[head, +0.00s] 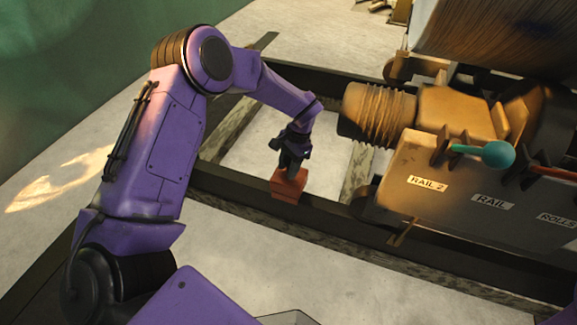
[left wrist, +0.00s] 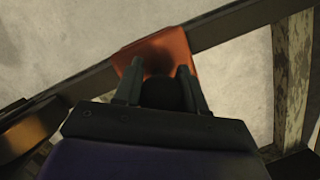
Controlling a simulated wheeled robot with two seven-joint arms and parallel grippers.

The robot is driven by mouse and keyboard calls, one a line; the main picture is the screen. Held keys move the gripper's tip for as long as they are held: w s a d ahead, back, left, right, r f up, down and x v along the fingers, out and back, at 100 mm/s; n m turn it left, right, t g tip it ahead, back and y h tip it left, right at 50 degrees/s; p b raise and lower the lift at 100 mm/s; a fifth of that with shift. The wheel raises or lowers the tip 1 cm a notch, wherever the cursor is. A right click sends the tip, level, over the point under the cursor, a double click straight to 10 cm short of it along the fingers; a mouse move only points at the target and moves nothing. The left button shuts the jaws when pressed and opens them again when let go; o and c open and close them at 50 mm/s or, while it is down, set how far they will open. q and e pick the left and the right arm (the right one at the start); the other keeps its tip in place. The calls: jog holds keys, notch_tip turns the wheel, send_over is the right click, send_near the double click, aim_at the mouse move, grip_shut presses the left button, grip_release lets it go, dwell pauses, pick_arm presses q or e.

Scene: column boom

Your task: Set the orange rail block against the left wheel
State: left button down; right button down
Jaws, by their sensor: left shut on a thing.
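The orange rail block (head: 289,187) is at the near dark rail (head: 325,213), left of the machine. In the left wrist view the block (left wrist: 155,48) lies across the rail (left wrist: 222,27), between and beyond the fingertips. My left gripper (head: 291,166) points down and is shut on the upper part of the block; it also shows in the left wrist view (left wrist: 158,82). Whether the block rests fully on the rail is hard to tell. A left wheel is not clearly visible; the machine's lower left end sits at the rail, right of the block with a gap. My right gripper is not in view.
The machine's panel (head: 455,205) carries labels "RAIL 2", "RAIL" and "ROLLS", with a teal-knobbed lever (head: 497,154) and a red lever (head: 553,172). A ribbed brown cylinder (head: 378,110) juts left above the rails. Wooden sleepers (head: 357,170) cross below. Pale floor lies open in front.

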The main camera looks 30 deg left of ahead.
aim_at(283, 189)
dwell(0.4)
pick_arm(q)
jog(key=shift+f+b, duration=0.8)
jog(key=shift+f, duration=0.05)
jog(key=shift+f, duration=0.25)
jog(key=shift+f+b, duration=0.8)
jog(key=shift+b, duration=0.1)
jog(key=c, duration=0.6)
grip_release()
jog(key=shift+r, duration=0.1)
jog(key=shift+o, duration=0.2)
